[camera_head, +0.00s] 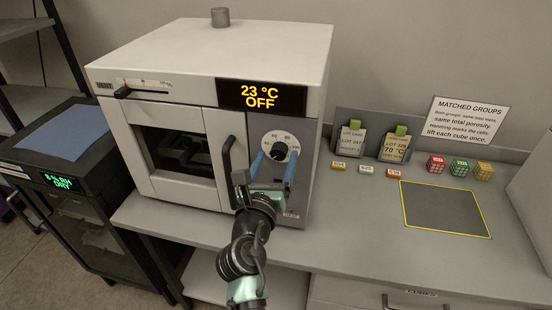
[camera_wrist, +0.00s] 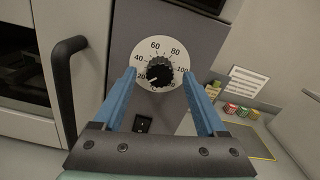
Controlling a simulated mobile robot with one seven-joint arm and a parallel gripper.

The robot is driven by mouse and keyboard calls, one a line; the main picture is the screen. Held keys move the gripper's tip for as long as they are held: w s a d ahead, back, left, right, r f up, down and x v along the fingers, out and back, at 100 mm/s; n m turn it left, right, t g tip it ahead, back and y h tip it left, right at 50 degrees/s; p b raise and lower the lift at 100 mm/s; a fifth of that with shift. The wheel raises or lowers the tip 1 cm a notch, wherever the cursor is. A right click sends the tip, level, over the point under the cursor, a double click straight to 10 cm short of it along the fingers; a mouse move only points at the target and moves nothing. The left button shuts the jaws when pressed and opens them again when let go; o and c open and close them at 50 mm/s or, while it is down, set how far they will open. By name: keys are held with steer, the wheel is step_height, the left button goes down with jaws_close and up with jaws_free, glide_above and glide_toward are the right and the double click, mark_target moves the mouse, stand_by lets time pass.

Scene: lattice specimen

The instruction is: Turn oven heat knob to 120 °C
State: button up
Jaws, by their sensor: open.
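The oven (camera_head: 215,75) stands on the bench, and its display (camera_head: 261,96) reads 23 °C OFF. The black heat knob (camera_head: 279,151) sits on a round white dial below the display. In the wrist view the knob (camera_wrist: 159,72) shows in the middle, with dial numbers 20, 40, 60, 80 and 100 readable around it. My gripper (camera_wrist: 160,82) is open, with one blue finger to the left of the knob and one to the right. The fingers overlap the dial's sides in view. I cannot tell whether they touch the knob. The knob's pointer is too small to read.
The oven door handle (camera_head: 227,160) stands out just left of my gripper. A black switch (camera_wrist: 143,123) is below the dial. Coloured cubes (camera_head: 459,168), tags and a yellow-edged mat (camera_head: 446,210) lie to the right. A dark cabinet (camera_head: 60,170) stands at the left.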

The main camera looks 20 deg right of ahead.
steer(key=shift+w+d, duration=0.1)
steer(key=shift+w, duration=0.1)
jaws_close()
stand_by(0.3)
steer(key=shift+m, duration=0.3)
